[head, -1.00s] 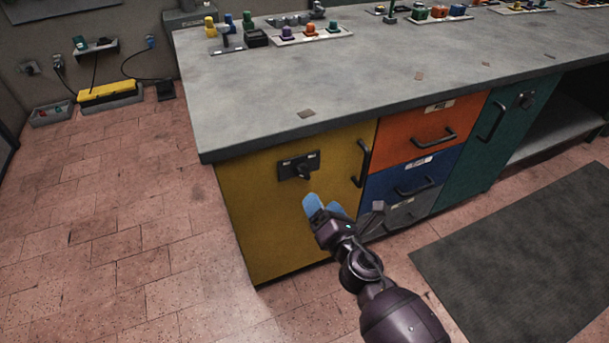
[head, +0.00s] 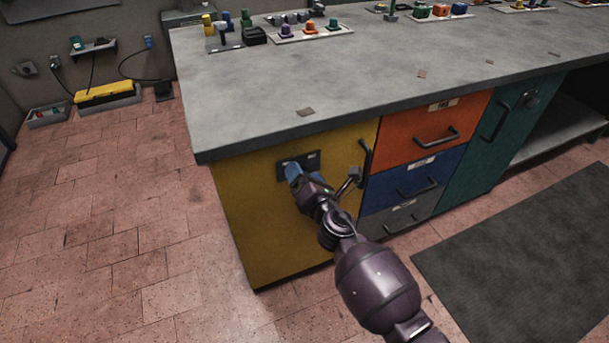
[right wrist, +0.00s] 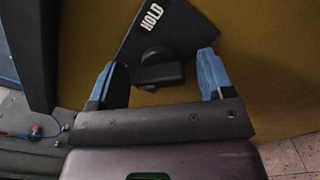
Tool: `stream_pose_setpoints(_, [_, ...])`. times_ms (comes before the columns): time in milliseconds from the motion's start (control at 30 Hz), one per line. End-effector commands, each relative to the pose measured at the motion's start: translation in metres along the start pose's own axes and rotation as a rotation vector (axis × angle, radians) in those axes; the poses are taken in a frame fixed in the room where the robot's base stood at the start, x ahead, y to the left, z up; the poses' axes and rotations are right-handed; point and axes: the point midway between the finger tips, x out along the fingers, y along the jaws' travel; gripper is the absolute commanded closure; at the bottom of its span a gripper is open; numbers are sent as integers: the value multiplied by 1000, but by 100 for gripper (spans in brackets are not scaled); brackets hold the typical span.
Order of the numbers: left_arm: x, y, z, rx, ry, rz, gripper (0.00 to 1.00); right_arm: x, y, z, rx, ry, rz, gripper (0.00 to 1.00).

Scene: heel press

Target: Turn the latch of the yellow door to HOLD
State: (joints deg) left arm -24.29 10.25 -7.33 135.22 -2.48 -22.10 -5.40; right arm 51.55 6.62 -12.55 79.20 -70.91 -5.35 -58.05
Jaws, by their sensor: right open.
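The yellow door (head: 255,225) is shut, at the left end of the workbench's front. Its dark latch plate (head: 313,159) sits near the door's top; my right gripper hides most of it in the head view. In the right wrist view the plate (right wrist: 185,25) shows the word HOLD, and the black latch knob (right wrist: 160,70) lies between the blue fingertips. My right gripper (head: 295,173) is open around the knob, with a gap showing on each side. The right wrist view also shows the open fingers (right wrist: 162,82). My left gripper is not in view.
The yellow door's black bar handle (head: 365,163) stands out just right of my gripper. Orange (head: 410,125) and blue (head: 400,188) drawers and a teal door (head: 480,150) follow to the right. The grey worktop (head: 350,85) overhangs above.

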Motion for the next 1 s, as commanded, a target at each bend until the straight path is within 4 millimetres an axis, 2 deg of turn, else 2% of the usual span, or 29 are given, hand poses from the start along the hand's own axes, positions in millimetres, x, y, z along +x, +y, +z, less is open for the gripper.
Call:
stream_pose_setpoints(267, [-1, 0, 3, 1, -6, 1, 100, 1, 0, 0, 0, -1, 1, 26])
stream_pose_setpoints(367, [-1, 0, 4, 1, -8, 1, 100, 1, 0, 0, 0, -1, 1, 38])
stream_pose_setpoints(600, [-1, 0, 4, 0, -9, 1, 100, 1, 0, 0, 0, -1, 1, 75])
stream_pose_setpoints(1000, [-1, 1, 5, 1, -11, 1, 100, 1, 0, 0, 79, 0, 1, 75])
